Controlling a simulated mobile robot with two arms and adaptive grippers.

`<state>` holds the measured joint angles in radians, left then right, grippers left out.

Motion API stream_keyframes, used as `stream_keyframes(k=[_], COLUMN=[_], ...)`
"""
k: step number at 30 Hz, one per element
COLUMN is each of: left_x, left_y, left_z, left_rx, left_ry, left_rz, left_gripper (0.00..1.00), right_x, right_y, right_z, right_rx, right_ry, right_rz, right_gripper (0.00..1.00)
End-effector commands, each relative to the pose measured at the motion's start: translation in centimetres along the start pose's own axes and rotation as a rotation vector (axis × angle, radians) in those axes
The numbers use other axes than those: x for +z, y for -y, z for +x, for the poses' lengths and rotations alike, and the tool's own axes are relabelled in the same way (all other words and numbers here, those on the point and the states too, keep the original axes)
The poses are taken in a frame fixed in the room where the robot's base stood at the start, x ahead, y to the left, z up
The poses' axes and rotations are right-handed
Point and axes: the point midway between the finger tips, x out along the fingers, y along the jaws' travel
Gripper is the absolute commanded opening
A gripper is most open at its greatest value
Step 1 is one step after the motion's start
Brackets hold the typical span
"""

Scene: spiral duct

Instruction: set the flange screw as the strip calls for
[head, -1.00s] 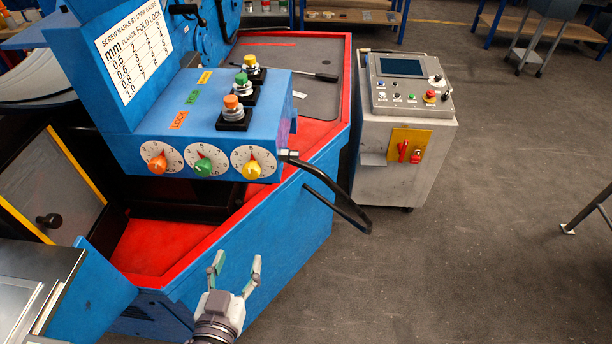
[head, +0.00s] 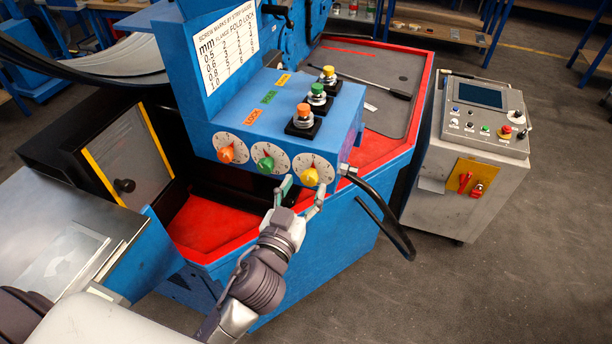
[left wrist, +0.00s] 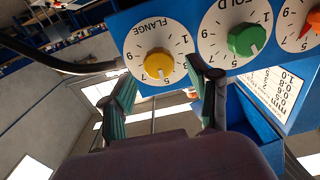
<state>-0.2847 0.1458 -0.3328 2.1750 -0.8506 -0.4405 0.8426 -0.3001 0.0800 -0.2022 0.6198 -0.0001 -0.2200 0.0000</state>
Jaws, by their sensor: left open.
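The flange screw is a yellow knob (head: 310,177) on a white numbered dial, the rightmost of three on the blue box. The left wrist view shows this yellow knob (left wrist: 158,63) upside down, with FLANGE printed on its dial (left wrist: 133,48). My left gripper (head: 303,190) is open just in front of the knob. In the wrist view its fingers (left wrist: 160,82) stand either side of the knob, which appears between them; contact cannot be told. A white chart of screw marks by strip gauge (head: 228,48) is above the dials; its small figures are hard to read.
A green knob (head: 265,163) and an orange knob (head: 227,154) sit left of the yellow one. Three capped buttons stand on the box top. A black hose (head: 385,210) curves from the box's right side. A grey control cabinet (head: 440,190) stands to the right.

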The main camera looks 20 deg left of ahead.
Motion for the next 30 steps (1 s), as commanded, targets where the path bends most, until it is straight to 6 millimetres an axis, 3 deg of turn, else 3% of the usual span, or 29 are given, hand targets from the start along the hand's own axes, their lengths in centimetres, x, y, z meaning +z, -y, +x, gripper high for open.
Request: stream_keyframes(k=[6,15,25,30], left_x=[0.0,0.1,0.1,0.1], left_y=[0.0,0.0,0.0,0.0], left_z=[1.7,1.8,1.8,1.8], left_rx=[0.001,0.001,0.001,0.001], left_ry=[0.0,0.001,0.0,0.0], left_rz=[0.0,0.0,0.0,0.005], left_gripper=[0.61,0.59,0.04,0.02], right_x=[0.0,0.0,0.0,-0.1], right_y=[-0.3,-0.3,-0.2,-0.2], right_z=[-0.6,-0.6,-0.6,-0.6], right_rx=[0.003,0.003,0.003,0.003], right_ry=[0.0,0.0,0.0,0.0], right_rz=[0.001,0.002,0.003,0.003], right_gripper=[0.0,0.0,0.0,0.0])
